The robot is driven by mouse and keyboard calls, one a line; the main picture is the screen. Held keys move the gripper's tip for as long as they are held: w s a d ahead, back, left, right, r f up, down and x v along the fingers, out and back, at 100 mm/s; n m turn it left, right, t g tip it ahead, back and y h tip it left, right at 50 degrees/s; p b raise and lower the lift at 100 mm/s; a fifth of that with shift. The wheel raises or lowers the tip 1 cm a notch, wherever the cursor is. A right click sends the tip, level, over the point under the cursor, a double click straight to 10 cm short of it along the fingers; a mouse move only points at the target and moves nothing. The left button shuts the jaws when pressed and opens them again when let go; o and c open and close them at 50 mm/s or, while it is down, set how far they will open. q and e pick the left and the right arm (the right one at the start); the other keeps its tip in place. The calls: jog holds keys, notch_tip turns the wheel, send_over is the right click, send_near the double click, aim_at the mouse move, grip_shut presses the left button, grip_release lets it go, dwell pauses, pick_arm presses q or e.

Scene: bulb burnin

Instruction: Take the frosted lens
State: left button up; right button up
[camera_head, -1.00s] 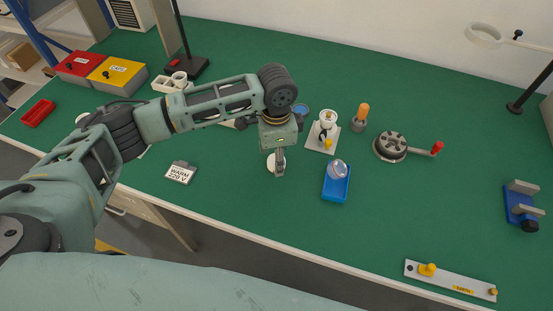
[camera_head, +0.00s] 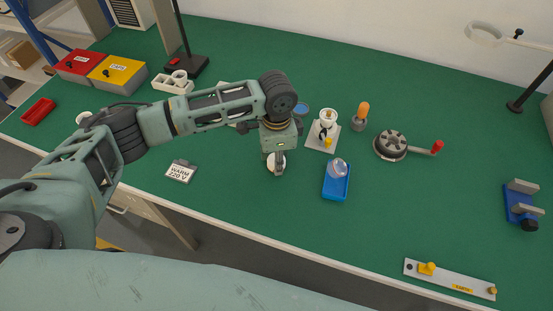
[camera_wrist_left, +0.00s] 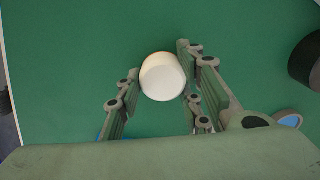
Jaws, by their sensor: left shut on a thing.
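The frosted lens, a white rounded piece (camera_wrist_left: 163,77), sits between the two fingers of my left gripper (camera_wrist_left: 153,88) in the left wrist view. The gripper is shut on it, one finger on each side. In the head view my left gripper (camera_head: 277,163) points down over the green table, and the white lens (camera_head: 276,158) shows partly behind its fingers. I cannot tell whether the lens still touches the table. My right gripper is not in view.
A blue tray (camera_head: 336,191) holding a clear glass piece stands just right of the gripper. Behind it are a white socket on a plate (camera_head: 322,139) and an orange-tipped item (camera_head: 361,115).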

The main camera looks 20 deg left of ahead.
pick_arm(q)
notch_tip(320, 180, up, 4)
jog(key=shift+f+b, duration=0.1)
jog(key=shift+b, duration=0.25)
jog(key=s+d+r+p, duration=0.2)
jog(key=d+r+p, duration=0.2)
jog(key=d+r, duration=0.7)
jog(key=shift+s+d+r+p, duration=0.15)
jog(key=shift+s+r+p, duration=0.15)
jog(key=shift+s+r, duration=0.05)
dwell(0.4)
